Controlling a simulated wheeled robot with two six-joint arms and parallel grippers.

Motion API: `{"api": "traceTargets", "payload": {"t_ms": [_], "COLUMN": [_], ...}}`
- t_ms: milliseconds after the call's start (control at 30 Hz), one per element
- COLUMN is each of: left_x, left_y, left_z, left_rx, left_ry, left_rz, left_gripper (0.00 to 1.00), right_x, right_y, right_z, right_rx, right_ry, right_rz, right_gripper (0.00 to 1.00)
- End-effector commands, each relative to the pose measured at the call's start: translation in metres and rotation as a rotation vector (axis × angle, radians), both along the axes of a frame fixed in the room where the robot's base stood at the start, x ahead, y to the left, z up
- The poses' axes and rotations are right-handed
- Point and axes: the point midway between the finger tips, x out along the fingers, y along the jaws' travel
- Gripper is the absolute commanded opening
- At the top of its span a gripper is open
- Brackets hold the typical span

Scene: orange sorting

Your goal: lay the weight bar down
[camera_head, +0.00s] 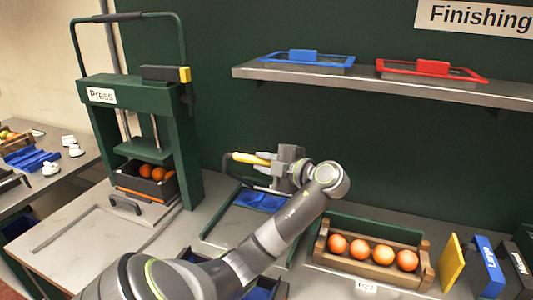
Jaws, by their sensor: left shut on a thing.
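My left gripper (277,162) is in the middle of the view, pointing left. It is shut on a bar with a yellow end (250,158), which I take to be the weight bar. The yellow end sticks out to the left, and the rest of the bar is hidden by the gripper. The bar is held roughly level, above a blue piece (260,200) in a dark-framed tray. My right gripper is not in view.
A green press (140,100) stands at left, with a crate of oranges (133,190) under its plate. A wooden crate (419,284) of oranges is at right, near yellow, blue and dark plates. A shelf (430,90) holds blue and red frames.

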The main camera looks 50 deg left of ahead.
Motion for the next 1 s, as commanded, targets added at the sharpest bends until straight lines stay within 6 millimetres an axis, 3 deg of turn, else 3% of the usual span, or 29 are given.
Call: {"api": "traceTargets", "payload": {"t_ms": [400, 433, 600, 1000], "left_x": [-0.0012, -0.0011, -0.0011, 0.0031], "left_y": [-0.0008, -0.0008, -0.0007, -0.0019], "left_z": [-0.0027, -0.0026, -0.0022, -0.0008], "left_rx": [-0.002, -0.002, -0.002, 0.0], "left_ry": [0.004, 0.004, 0.003, -0.001], "left_rz": [-0.001, -0.001, -0.001, -0.006], "left_gripper": [0.0, 0.21, 0.41, 0.41], "right_x": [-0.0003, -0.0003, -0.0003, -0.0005], "right_y": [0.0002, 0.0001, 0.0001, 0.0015], "right_z": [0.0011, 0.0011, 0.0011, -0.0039], "right_rx": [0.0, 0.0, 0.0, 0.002], "right_ry": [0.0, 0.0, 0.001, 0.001], "right_rz": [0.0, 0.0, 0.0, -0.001], "right_gripper": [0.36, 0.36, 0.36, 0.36]}}
